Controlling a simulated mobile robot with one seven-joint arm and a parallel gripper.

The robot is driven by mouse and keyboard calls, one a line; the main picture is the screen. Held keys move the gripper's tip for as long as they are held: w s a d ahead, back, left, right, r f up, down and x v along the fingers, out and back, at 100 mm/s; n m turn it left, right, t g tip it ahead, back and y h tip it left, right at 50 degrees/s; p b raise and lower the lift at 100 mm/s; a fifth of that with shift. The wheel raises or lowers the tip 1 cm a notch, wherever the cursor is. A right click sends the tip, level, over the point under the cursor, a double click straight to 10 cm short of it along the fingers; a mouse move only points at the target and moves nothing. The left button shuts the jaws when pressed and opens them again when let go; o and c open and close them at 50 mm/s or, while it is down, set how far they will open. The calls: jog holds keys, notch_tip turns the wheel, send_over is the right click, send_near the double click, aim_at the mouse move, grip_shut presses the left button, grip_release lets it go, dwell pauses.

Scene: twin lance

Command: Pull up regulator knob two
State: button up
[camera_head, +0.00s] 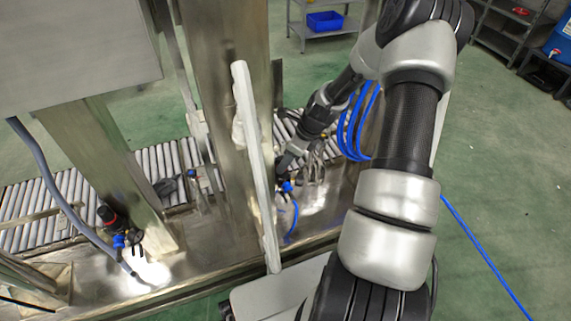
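A regulator with a dark, red-topped knob (107,214) and a blue fitting stands by the left metal post. Another regulator (287,187), small with blue fittings, sits right of the central post with a blue hose below it. No label shows which one is number two. My gripper (285,166) is at the end of my arm, just above the right regulator and close to its top. The knob there is hidden behind or inside the gripper. I cannot tell whether the fingers touch it or how far apart they are.
A broad metal post (230,100) and a pale upright bar (255,165) stand just left of my gripper. A roller conveyor (40,205) runs behind. Coiled blue hose (355,125) hangs beside my forearm. Open green floor (500,170) lies to the right.

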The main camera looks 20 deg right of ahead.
jog(key=shift+w+a+f, duration=0.2)
jog(key=shift+f, duration=0.45)
grip_shut()
jog(key=shift+r+p, duration=0.75)
jog(key=shift+f, duration=0.2)
grip_release()
jog(key=shift+r, duration=0.1)
